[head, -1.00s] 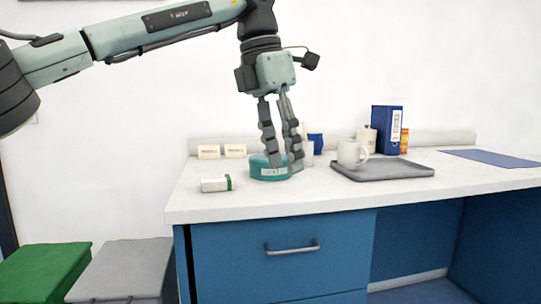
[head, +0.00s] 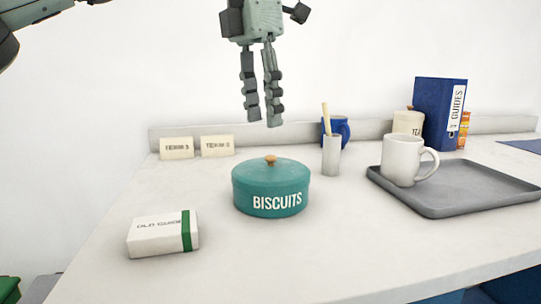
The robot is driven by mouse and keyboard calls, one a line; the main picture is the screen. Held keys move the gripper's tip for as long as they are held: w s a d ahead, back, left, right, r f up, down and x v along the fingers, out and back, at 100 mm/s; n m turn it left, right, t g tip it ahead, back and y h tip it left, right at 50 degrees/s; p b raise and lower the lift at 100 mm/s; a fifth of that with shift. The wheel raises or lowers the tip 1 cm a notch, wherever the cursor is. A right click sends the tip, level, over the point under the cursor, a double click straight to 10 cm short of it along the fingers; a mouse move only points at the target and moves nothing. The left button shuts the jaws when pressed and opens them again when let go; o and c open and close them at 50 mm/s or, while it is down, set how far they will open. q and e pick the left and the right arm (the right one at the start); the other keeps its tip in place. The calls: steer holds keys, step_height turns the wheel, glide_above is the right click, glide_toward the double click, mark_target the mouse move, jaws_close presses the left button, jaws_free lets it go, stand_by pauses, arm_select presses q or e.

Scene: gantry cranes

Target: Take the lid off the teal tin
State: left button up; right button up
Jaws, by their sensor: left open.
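The teal tin (head: 257,203) stands upright on the white counter, with BISCUITS in white letters on its side. Its teal lid (head: 248,173) is on it, with a small orange-brown knob (head: 271,160) on top. My left gripper (head: 262,123) hangs above the tin with its fingers pointing down. It is open and empty, with a clear gap between its fingertips and the knob. My right gripper is not in view.
A white box with a green band (head: 155,236) lies front left of the tin. A grey cup holding a stick (head: 331,158) stands close to its right. A grey tray (head: 450,205) bears a white mug (head: 402,160). Two small cards (head: 177,148), a blue mug (head: 341,128) and a blue binder (head: 434,112) stand behind.

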mark_target(271, 156)
arm_select(q)
steer(key=shift+w+d+f, duration=0.1)
steer(key=shift+w+f, duration=0.35)
steer(key=f, duration=0.4)
steer(key=d+f+b, duration=0.1)
steer(key=f, duration=0.1)
steer(key=shift+w, duration=0.4)
steer(key=shift+f, duration=0.3)
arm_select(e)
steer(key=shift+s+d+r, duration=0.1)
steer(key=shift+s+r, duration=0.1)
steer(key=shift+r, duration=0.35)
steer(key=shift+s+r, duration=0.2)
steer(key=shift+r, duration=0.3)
arm_select(q)
steer(key=shift+c, duration=0.5)
jaws_close()
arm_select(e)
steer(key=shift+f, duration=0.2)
